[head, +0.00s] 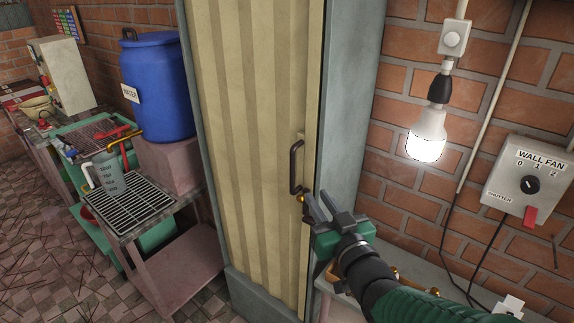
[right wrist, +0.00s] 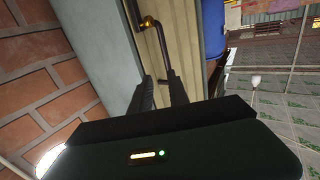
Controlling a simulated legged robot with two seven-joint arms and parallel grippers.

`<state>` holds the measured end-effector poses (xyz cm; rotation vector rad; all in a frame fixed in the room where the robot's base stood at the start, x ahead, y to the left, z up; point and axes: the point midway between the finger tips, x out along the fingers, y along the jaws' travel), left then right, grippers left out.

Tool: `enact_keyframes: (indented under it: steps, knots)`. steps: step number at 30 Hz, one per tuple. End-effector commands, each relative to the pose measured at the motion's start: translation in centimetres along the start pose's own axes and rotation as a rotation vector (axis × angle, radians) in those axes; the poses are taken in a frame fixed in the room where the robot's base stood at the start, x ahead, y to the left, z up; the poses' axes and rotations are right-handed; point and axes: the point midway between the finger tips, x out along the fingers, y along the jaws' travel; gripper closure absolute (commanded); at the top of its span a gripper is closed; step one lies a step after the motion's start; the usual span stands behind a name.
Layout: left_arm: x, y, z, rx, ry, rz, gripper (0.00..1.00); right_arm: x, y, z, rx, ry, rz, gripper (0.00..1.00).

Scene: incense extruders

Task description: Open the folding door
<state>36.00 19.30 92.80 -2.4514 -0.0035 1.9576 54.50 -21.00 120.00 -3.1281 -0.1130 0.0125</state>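The cream folding door (head: 240,130) with vertical pleats stands in a grey frame (head: 350,100) and appears shut, filling the visible opening. Its dark curved handle (head: 294,165) is upright near the door's right edge, with a small brass knob (head: 300,198) at its lower end. My right gripper (head: 316,202) is just below and right of the handle, its fingers apart and pointing toward the door. In the right wrist view, the handle (right wrist: 162,45) lies just beyond the spread fingertips (right wrist: 160,80); exact contact is unclear. My left gripper is not in view.
A blue water barrel (head: 158,85) stands on a pink block left of the door. A metal rack (head: 130,203) with a measuring jug (head: 104,175) is below it. A lit bulb (head: 427,135) and a wall fan switch box (head: 530,183) hang on the brick wall at right.

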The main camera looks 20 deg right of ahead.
Motion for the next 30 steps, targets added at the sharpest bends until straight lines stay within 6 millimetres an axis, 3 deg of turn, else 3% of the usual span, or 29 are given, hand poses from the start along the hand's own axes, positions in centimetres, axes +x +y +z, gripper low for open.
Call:
enact_keyframes:
  steps: [1,10,12,21,25,30]
  knots:
    - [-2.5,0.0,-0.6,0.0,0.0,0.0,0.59,0.6,-0.3,-1.3,0.001,-0.007,-0.003,0.79]
    - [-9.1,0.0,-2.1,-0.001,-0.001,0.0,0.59,2.9,-1.4,-1.3,-0.009,-0.009,-0.003,0.79]
    - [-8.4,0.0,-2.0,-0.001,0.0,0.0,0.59,4.8,-1.2,-0.4,-0.009,-0.002,-0.003,0.79]
    - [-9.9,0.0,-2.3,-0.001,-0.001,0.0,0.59,11.9,-0.3,-0.2,-0.002,-0.002,0.0,0.79]
    - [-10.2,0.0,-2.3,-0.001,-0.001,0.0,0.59,13.5,-0.4,-0.2,-0.004,0.0,0.003,0.79]
    - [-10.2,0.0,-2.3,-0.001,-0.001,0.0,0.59,14.1,-0.6,-0.1,-0.006,-0.001,0.003,0.79]
